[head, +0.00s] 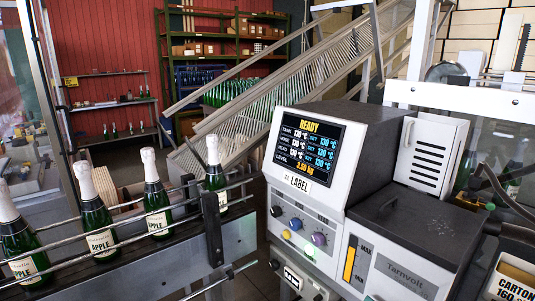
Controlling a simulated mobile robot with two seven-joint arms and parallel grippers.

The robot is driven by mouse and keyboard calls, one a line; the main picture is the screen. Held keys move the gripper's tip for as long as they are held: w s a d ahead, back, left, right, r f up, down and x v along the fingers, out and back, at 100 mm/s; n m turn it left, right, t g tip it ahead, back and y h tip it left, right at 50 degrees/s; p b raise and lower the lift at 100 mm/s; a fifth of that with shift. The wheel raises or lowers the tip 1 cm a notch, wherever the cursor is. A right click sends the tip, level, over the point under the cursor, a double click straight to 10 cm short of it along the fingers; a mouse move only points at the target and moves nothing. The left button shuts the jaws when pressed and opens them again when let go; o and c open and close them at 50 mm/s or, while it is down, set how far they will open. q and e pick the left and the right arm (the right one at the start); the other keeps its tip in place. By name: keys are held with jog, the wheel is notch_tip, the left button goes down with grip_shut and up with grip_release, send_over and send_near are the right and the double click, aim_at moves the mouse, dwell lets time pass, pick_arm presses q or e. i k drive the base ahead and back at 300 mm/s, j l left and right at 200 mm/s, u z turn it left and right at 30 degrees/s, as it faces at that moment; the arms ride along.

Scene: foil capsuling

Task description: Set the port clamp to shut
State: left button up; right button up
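No part that I can surely name as the port clamp shows in the head view. A grey and black machine (400,225) marked Tarnvolt stands at the centre right. Its screen (307,148) reads READY. Below the screen, its front panel (305,232) carries several coloured knobs and buttons. A lower plate (292,277) and dark knobs show at the bottom edge, partly cut off. Neither of my grippers is in view.
A conveyor with rails (150,268) carries several green foil-topped bottles (157,200) at the left. A sloped rack (280,100) rises behind the machine. A carton label (515,288) shows at the lower right. Shelves (225,45) line the red back wall.

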aim_at(490, 205)
jog(key=z, duration=1.3)
